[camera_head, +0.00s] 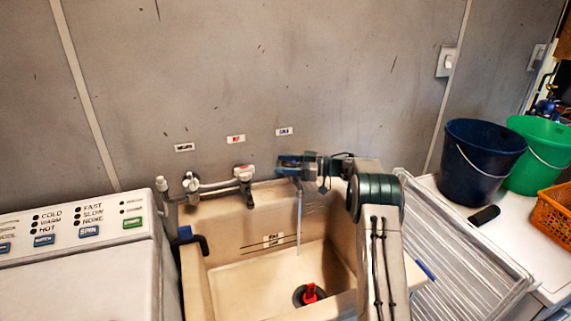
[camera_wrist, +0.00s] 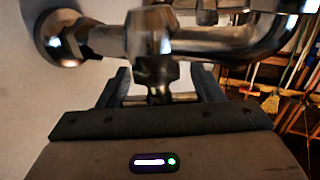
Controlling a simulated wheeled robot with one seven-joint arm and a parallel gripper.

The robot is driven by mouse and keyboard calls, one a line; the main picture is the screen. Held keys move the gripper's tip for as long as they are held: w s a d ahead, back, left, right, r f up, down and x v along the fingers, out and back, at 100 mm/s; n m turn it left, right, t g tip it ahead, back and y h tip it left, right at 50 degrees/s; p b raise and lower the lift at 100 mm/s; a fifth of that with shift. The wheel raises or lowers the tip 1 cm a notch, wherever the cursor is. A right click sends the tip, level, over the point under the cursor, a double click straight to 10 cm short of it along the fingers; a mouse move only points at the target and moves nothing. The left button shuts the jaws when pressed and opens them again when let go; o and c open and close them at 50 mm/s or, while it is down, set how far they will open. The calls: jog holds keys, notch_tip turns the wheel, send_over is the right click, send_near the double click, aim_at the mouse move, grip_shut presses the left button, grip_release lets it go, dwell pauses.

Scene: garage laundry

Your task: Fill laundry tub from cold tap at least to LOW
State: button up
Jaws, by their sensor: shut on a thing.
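The beige laundry tub (camera_head: 218,232) stands in the middle of the head view, with dark level lines and a small white label (camera_head: 272,239) on its back wall. The lettering is too small to read. My gripper (camera_head: 290,165) is at the tap under the blue wall label (camera_head: 284,131). In the wrist view my gripper (camera_wrist: 163,92) is shut on a part of this chrome cold tap (camera_wrist: 150,38). A thin pale stream (camera_head: 299,222) falls below it into the tub. A red plug (camera_head: 310,291) sits at the drain. No clear water surface shows; my arm hides the tub's right side.
A tap (camera_head: 244,173) under the red label and another fitting (camera_head: 191,182) stand left of my gripper. A washer (camera_head: 90,245) is at left. Blue (camera_head: 480,165) and green (camera_head: 540,150) buckets and an orange basket (camera_head: 558,208) stand on the right.

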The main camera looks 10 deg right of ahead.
dwell(0.3)
jog(key=o, duration=1)
jog(key=b+v, duration=0.2)
jog(key=v, duration=1.1)
jog(key=shift+s+d, duration=0.1)
jog(key=shift+d, duration=0.3)
